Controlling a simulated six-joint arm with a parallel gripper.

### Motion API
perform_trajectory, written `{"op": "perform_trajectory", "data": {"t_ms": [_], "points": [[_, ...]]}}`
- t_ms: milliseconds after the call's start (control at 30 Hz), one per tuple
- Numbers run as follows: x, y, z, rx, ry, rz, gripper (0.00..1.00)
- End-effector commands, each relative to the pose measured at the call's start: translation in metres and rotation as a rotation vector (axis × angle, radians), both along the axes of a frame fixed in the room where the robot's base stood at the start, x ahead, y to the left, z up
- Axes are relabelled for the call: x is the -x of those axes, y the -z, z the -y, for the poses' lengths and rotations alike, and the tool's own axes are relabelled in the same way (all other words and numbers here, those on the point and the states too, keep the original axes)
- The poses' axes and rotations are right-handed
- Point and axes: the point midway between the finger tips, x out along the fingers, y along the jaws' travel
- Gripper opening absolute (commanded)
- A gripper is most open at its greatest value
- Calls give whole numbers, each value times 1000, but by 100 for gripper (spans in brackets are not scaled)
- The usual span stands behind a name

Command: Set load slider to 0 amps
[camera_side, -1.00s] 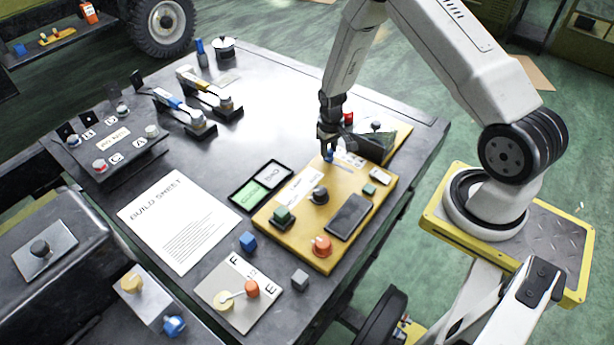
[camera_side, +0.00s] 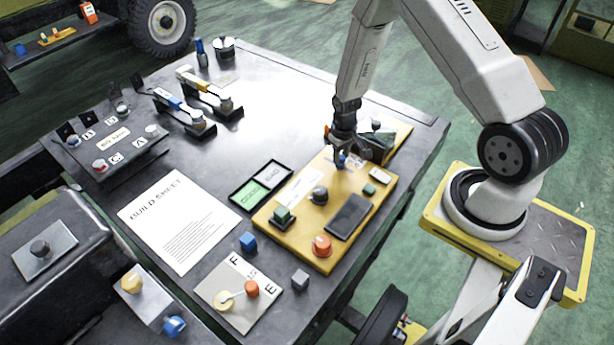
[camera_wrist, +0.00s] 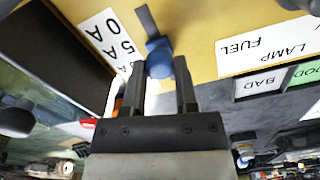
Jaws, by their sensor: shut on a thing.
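The load slider has a blue knob (camera_wrist: 158,57), and a stretch of its dark slot (camera_wrist: 149,20) shows past the knob, away from my gripper. A white label (camera_wrist: 106,45) beside the slot carries upside-down markings that include 0 A and 5 A. My gripper (camera_wrist: 159,75) is shut on the blue knob, one finger on each side. In the side view my gripper (camera_side: 343,156) points down at the far end of the yellow panel (camera_side: 290,235), around the knob (camera_side: 341,161). The knob's exact scale position is hard to read.
The panel also bears a dark screen (camera_side: 349,217), a black knob (camera_side: 320,195), an orange knob (camera_side: 322,246) and a green button (camera_side: 282,214). A dark wedge-shaped block (camera_side: 379,146) stands close behind my gripper. The table's middle (camera_side: 265,120) is clear.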

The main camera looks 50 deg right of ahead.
Motion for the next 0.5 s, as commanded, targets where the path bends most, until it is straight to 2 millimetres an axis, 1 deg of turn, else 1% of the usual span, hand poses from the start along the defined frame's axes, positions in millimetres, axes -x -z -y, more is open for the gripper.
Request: {"op": "perform_trajectory", "data": {"t_ms": [33,100,233,333,500], "points": [[8,0,1,0,2,-1,0],[18,0,1,0,3,-1,0],[32,0,1,0,1,0,0],[37,0,1,0,1,1,0],[40,0,0,-1,2,-3,0]]}}
